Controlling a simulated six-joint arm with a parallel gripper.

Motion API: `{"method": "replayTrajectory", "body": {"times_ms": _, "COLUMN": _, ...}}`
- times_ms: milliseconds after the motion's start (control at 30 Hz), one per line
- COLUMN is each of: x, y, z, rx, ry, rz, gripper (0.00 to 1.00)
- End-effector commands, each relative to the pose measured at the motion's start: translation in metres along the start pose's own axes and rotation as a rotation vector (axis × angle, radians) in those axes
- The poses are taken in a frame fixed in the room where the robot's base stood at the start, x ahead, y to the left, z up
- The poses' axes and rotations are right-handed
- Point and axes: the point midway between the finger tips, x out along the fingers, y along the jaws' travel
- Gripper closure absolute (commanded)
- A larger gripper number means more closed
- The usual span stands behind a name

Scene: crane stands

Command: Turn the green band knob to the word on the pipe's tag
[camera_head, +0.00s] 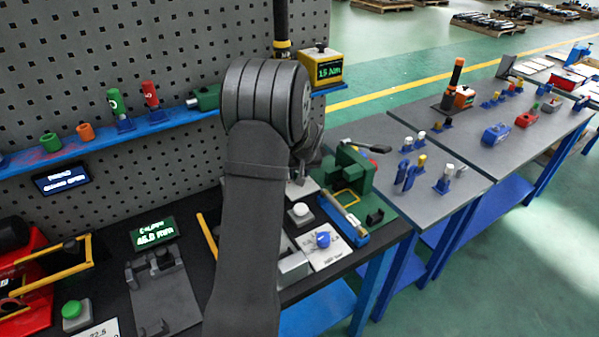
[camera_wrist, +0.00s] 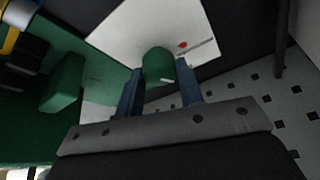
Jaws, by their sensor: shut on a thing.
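The green band knob (camera_wrist: 158,66) stands on a white plate (camera_wrist: 122,38) in the wrist view. The plate carries a red dot and small text too blurred to read. My gripper (camera_wrist: 160,76) has its two blue fingers shut on the knob, one on each side. A short pale mark shows low on the knob. In the head view my arm hides the knob and the fingers. I cannot make out the pipe's tag in either view.
A green block-like fixture (camera_wrist: 62,84) stands left of the plate in the wrist view. In the head view, a green vise-like device (camera_head: 355,172) and a blue knob (camera_head: 323,240) on a white plate are right of my arm. A perforated panel (camera_head: 150,45) rises behind.

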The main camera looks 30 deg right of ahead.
Motion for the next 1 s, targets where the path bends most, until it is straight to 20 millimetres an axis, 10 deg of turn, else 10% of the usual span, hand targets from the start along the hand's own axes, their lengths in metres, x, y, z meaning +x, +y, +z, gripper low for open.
{"method": "replayTrajectory", "body": {"times_ms": 1000, "x": -0.0001, "y": -0.0042, "z": -0.0014, "rx": 0.669, "ry": 0.023, "rz": 0.279, "gripper": 0.89}}
